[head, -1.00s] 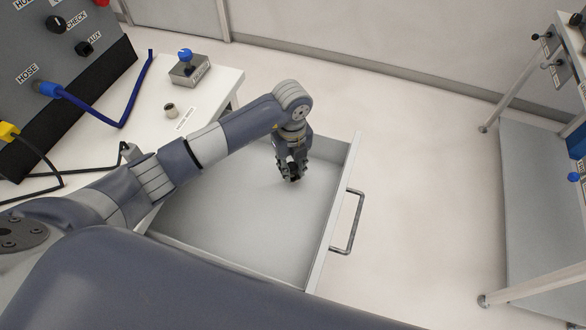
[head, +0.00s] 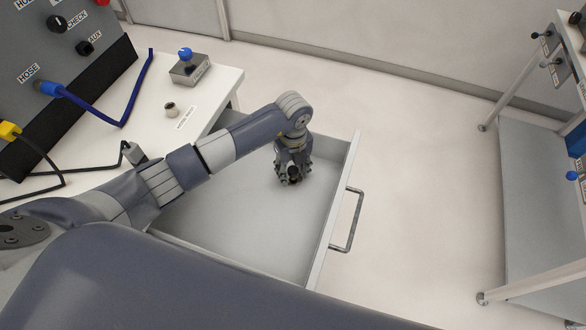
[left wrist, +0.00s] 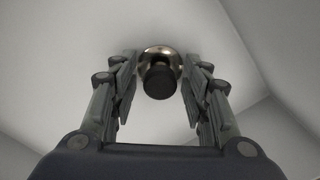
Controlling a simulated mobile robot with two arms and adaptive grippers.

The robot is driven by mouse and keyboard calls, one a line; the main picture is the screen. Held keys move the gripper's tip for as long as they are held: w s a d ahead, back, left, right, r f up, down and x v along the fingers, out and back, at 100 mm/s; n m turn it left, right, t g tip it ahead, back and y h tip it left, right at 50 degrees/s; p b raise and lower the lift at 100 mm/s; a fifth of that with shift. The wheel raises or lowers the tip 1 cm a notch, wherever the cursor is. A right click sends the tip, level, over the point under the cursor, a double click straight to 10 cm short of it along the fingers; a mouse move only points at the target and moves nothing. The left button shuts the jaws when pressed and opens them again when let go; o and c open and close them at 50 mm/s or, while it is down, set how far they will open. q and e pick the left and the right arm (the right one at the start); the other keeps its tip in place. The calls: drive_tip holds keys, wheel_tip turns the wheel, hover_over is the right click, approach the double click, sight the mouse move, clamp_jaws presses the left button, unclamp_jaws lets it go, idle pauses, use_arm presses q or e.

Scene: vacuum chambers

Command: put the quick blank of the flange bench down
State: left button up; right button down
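The quick blank (left wrist: 158,75) shows in the left wrist view as a shiny metal disc with a dark round knob facing the camera. It appears to rest on the pale floor of the open drawer (head: 235,262). My left gripper (head: 289,181) is low inside the drawer, near its far right corner. In the left wrist view its fingers (left wrist: 160,82) are spread on both sides of the blank, with gaps beside the knob. In the head view the gripper hides the blank. My right gripper is not in view.
The white bench (head: 215,95) carries a small metal cup (head: 171,109), a grey box with a blue knob (head: 190,68) and a panel with hoses (head: 50,60). The drawer handle (head: 351,222) juts over open floor. A rack (head: 545,200) stands at right.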

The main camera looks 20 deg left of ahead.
sight(293, 169)
use_arm(q)
drive_tip(key=shift+r, duration=0.1)
drive_tip(key=shift+r, duration=0.2)
wheel_tip(293, 169, up, 12)
idle(0.4)
drive_tip(key=shift+f, duration=0.15)
